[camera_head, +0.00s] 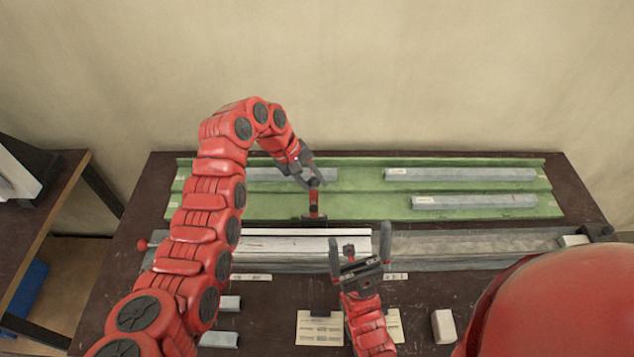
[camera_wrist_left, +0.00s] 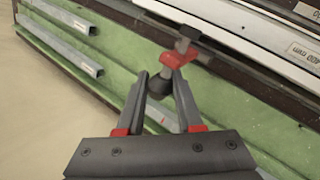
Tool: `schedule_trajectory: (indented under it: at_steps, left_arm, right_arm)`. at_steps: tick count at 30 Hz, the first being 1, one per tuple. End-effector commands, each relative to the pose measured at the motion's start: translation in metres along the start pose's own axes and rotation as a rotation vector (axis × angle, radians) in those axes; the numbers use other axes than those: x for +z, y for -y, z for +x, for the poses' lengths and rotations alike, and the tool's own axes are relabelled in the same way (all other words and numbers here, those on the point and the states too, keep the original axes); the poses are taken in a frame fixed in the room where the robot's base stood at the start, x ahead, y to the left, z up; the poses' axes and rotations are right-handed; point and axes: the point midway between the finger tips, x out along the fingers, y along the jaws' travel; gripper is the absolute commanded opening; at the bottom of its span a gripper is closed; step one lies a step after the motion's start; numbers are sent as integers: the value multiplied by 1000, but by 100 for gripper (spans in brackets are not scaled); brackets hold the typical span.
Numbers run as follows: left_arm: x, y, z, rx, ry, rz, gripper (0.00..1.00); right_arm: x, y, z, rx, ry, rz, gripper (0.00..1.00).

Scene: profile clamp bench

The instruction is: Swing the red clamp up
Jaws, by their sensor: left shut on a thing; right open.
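The red clamp (camera_head: 314,204) stands at the back edge of the long fixture, in front of the green rack. Its red lever appears roughly upright in the head view, with a dark grip at the top. My left gripper (camera_head: 309,176) is shut on the clamp's dark grip. In the left wrist view, the dark grip (camera_wrist_left: 158,88) sits between the fingers of my left gripper (camera_wrist_left: 161,78), with the red lever part (camera_wrist_left: 178,57) just beyond. My right gripper (camera_head: 360,251) is open over the front of the fixture, apart from the red clamp.
The green rack (camera_head: 360,208) holds several grey profiles (camera_head: 460,174). A pale profile (camera_head: 290,244) lies in the fixture. A pale block (camera_head: 444,326) and short grey pieces (camera_head: 220,339) lie in front.

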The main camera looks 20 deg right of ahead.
Motion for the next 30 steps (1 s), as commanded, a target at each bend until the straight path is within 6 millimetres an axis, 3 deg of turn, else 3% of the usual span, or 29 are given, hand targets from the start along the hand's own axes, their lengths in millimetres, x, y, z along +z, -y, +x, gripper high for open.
schedule_trajectory:
  at_steps: [22,23,27,30]
  left_arm:
    - [-2,4,2,-15,29,-17,0]
    - [-2,4,2,-15,29,-17,40]
    - [-2,4,1,-15,30,-17,65]
    - [-2,4,1,-15,30,-17,65]
  right_arm:
    - [0,0,-1,0,0,0,100]
    - [0,0,-2,0,0,0,100]
    - [0,0,-1,0,0,0,100]
    - [0,0,-1,0,0,0,100]
